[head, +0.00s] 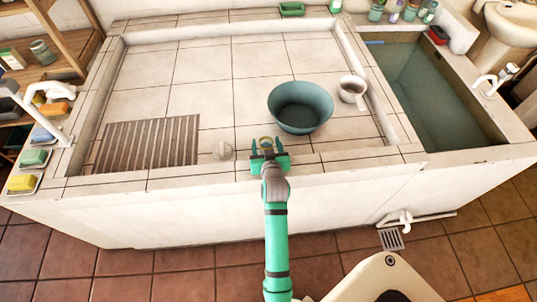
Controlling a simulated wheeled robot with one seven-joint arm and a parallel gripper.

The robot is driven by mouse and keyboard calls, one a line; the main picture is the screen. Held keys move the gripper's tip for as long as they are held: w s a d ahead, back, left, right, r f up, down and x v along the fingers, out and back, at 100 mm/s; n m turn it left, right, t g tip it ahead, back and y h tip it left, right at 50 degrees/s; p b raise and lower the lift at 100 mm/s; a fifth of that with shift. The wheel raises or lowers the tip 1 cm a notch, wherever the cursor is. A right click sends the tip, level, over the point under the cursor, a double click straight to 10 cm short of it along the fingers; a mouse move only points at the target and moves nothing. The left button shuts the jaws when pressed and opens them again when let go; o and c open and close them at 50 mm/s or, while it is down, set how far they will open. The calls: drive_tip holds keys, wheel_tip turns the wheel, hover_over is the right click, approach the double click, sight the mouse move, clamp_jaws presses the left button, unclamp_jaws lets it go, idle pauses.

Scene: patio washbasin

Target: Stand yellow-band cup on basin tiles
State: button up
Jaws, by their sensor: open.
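A small cup with a yellowish rim band (266,141) shows between the fingers of my gripper (267,147). The cup looks upright at the front of the tiled basin, near its front rim. My green gripper is open, with one finger on each side of the cup. The gripper body hides the cup's lower part, so I cannot tell whether its base touches the tiles. The pale basin tiles (210,65) spread out behind and to the left.
A teal bowl (300,107) stands close behind the gripper on the right, with a white dipper (352,91) beside it. A pale round object (222,151) lies just left. A slatted grate (150,141) lies farther left. The middle tiles are clear.

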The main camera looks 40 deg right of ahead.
drive_tip(key=v, duration=1.1)
drive_tip(key=shift+s+a+r, duration=0.1)
drive_tip(key=shift+s+r, duration=0.1)
drive_tip(key=shift+s, duration=0.05)
